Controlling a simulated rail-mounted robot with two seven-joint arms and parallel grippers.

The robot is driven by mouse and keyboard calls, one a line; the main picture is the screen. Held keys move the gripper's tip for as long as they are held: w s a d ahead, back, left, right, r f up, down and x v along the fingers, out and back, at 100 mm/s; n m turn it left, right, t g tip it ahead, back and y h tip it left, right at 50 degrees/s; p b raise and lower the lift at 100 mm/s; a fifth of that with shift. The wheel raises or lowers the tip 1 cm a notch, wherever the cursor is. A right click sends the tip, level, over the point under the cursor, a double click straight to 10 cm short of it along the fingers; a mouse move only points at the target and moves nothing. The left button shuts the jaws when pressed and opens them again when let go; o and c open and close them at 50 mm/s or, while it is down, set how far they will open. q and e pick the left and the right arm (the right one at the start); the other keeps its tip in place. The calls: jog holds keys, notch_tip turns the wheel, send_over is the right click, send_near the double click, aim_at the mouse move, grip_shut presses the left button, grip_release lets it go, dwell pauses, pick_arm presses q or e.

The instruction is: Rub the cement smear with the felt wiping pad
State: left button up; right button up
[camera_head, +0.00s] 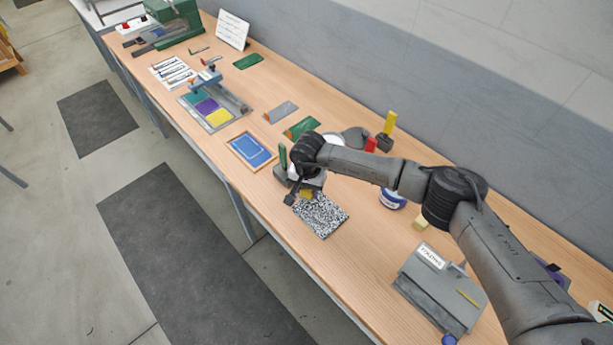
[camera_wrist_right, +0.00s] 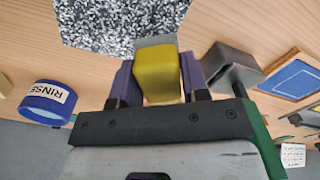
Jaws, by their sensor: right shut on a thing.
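My right gripper (camera_head: 304,190) is shut on a yellow block with a grey face, which looks like the felt wiping pad (camera_head: 307,195). In the right wrist view the pad (camera_wrist_right: 158,76) sits between the two purple-grey fingers. I cannot tell whether the pad touches the board. I cannot make out a cement smear on the speckled surface. My left gripper is not in view.
A grey holder (camera_wrist_right: 232,68) stands close beside the gripper. A blue-and-white pot labelled RINSE (camera_wrist_right: 47,101) and a grey sloped stand (camera_head: 440,290) are to the right. Bench (camera_head: 345,262) is clear in front of the stand.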

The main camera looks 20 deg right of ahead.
jog(key=shift+w+r+p, duration=0.1)
jog(key=shift+r+p, duration=0.75)
jog(key=shift+r, duration=1.1)
